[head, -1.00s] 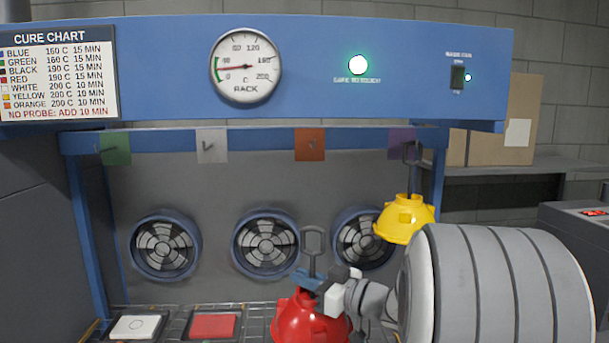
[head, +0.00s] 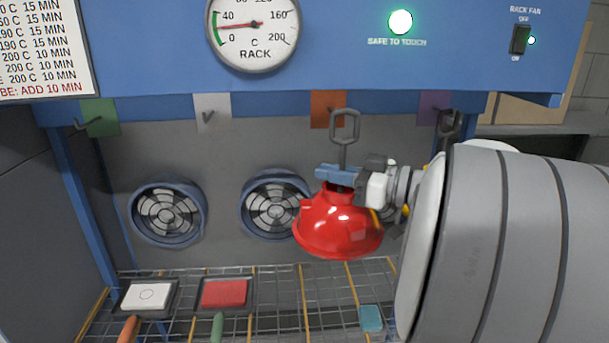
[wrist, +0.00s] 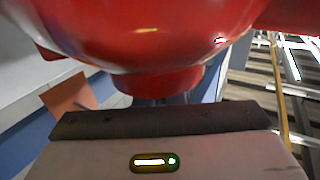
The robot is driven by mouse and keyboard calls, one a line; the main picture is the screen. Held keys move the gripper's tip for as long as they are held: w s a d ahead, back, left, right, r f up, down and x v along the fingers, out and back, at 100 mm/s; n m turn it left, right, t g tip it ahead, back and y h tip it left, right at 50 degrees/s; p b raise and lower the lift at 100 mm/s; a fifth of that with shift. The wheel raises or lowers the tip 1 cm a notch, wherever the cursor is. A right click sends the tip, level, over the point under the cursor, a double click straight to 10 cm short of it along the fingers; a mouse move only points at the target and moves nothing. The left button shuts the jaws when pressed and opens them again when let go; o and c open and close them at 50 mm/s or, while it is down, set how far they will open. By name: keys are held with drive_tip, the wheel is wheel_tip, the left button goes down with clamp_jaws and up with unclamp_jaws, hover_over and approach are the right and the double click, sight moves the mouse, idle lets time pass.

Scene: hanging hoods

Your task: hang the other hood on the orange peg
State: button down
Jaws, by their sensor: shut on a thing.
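A red hood (head: 338,224) hangs in the air in my gripper (head: 340,178), which is shut on its neck just below a grey loop handle (head: 344,126). The hood also fills the top of the wrist view (wrist: 150,35). The orange peg plate (head: 328,109) is on the blue rail just behind and left of the loop; the loop's top overlaps it in the picture. Its hook is hidden or too small to tell. The orange plate also seems to show in the wrist view (wrist: 70,105). The yellow hood at the purple peg (head: 434,107) is almost wholly hidden behind my arm.
Green (head: 102,118) and white (head: 212,112) pegs to the left are empty. Below is a wire rack (head: 275,310) with a white pad (head: 146,296), a red pad (head: 224,292) and a teal block (head: 371,318). Fans (head: 168,212) line the back wall. The lamp (head: 400,22) reads "safe to touch".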

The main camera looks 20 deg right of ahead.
drive_tip(key=shift+w+d+f, duration=0.1)
drive_tip(key=shift+w+d, duration=0.15)
drive_tip(key=shift+w, duration=0.6)
drive_tip(key=shift+w+d+r, duration=0.1)
drive_tip(key=shift+w+d, duration=0.2)
drive_tip(key=shift+w, duration=0.5)
drive_tip(key=shift+w+d+f, duration=0.1)
drive_tip(key=shift+w+d, duration=0.15)
drive_tip(key=shift+w, duration=0.6)
drive_tip(key=shift+w+d+f, duration=0.1)
drive_tip(key=shift+w+d, duration=0.15)
drive_tip(key=shift+w, duration=0.35)
drive_tip(key=shift+w+f, duration=0.1)
drive_tip(key=shift+w, duration=0.1)
drive_tip(key=shift+w+d, duration=0.1)
drive_tip(key=shift+w+d+p, duration=0.25)
drive_tip(key=shift+w+p, duration=0.3)
drive_tip(key=shift+w, duration=0.4)
drive_tip(key=shift+w+d+p, duration=0.25)
drive_tip(key=shift+w+p, duration=0.25)
drive_tip(key=shift+w, duration=0.55)
drive_tip(key=shift+f+b, duration=0.6)
drive_tip(key=shift+f, duration=0.5)
